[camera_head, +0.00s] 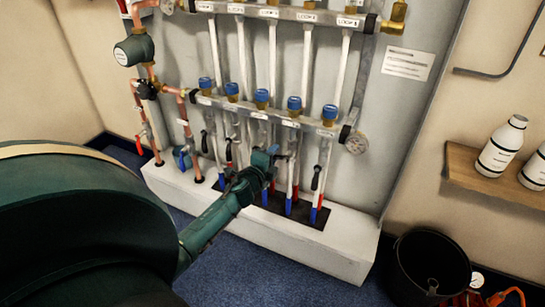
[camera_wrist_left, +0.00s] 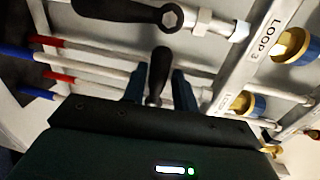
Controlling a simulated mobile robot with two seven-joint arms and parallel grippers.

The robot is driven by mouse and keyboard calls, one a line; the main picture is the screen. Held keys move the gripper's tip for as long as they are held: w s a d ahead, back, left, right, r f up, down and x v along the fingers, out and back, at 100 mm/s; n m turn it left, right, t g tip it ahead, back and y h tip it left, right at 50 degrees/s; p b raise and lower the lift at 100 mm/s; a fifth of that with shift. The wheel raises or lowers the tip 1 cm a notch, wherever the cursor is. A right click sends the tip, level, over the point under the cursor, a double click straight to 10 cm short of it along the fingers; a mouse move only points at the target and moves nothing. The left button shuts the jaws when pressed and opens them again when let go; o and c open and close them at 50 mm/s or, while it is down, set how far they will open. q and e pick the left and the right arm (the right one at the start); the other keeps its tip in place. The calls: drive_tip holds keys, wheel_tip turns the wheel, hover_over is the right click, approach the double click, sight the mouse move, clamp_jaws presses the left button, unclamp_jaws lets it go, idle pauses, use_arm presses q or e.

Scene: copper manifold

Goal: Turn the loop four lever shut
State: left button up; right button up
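The loop four lever (camera_wrist_left: 160,72) is a black handle in the left wrist view, lying across the line of the pipes, with its pivot end hidden behind my gripper. My left gripper (camera_head: 273,157) is at the lower valve row of the manifold (camera_head: 275,119). In the wrist view its two fingers (camera_wrist_left: 158,88) stand on either side of this handle, with gaps showing, so it is open around the lever and not clamped. Another black lever (camera_wrist_left: 125,11), on the loop 3 side, lies along its pipe. My right gripper is not in view.
A neighbouring black lever (camera_head: 315,178) hangs just right of my gripper. Several blue-capped valves (camera_head: 262,96) line the bar above. A white plinth (camera_head: 270,232) is below. A black bucket (camera_head: 430,265) stands right on the floor, below a wooden shelf (camera_head: 500,182) with white bottles.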

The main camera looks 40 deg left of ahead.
use_arm(q)
drive_tip(key=shift+o, duration=0.7)
drive_tip(key=p+v, duration=0.3)
drive_tip(key=v, duration=1)
drive_tip(key=shift+s, duration=0.1)
